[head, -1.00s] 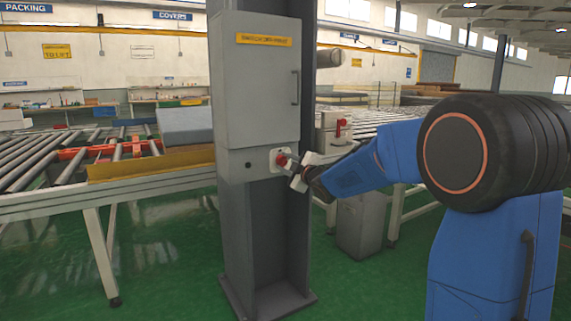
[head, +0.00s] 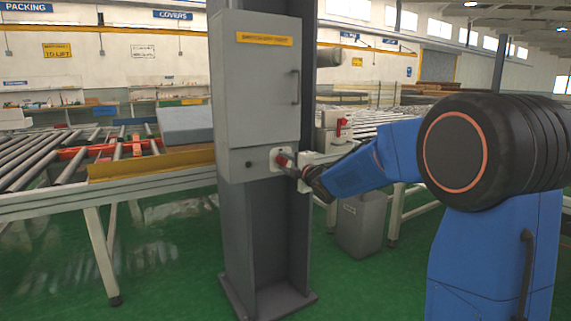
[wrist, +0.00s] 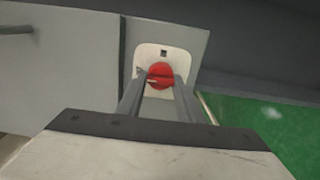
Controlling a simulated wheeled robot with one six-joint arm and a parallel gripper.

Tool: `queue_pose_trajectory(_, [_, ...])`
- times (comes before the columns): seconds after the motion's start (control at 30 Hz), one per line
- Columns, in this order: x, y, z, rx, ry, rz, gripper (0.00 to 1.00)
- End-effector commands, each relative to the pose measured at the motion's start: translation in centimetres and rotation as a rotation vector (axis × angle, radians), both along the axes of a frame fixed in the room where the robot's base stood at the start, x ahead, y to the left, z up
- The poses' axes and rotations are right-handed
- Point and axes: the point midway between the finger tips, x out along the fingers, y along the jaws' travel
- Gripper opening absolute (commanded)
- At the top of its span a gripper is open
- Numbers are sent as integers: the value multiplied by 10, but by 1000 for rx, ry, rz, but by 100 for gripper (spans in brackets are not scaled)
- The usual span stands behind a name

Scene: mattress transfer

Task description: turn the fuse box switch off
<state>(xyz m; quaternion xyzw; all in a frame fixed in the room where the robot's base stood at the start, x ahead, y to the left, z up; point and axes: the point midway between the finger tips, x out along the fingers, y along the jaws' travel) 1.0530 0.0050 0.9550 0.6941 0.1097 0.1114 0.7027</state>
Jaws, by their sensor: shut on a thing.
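The fuse box (head: 262,85) is a grey metal cabinet with a yellow label, fixed to a grey column. The red rotary switch (head: 281,159) sits on a pale plate on the lower panel of the box. In the wrist view the switch (wrist: 161,70) is a round red knob on a white rounded plate (wrist: 183,56). My gripper (head: 287,163) reaches it from the right, and in the wrist view its two grey fingers (wrist: 162,79) are shut on the knob, one on each side. The fingers hide part of the knob.
A roller conveyor (head: 60,180) with a grey mattress block (head: 186,125) stands to the left. A grey bin (head: 361,224) stands behind on the right. Another unit with a red handle (head: 341,128) is behind my arm. Green floor is open at the front left.

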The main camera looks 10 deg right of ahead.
Motion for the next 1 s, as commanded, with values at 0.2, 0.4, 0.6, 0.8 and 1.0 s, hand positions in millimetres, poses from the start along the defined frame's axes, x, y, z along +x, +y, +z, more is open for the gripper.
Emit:
queue_pose_trajectory(0.2, [0,0,-2,-5,2,1,10])
queue_pose_trajectory(0.4, [0,0,-2,-4,3,1,42])
queue_pose_trajectory(0.6, [0,0,-1,-3,1,0,51])
queue_pose_trajectory(0.8, [-2,-1,-1,-3,0,0,51])
queue_pose_trajectory(1.0, [-23,-7,0,-3,-1,0,51])
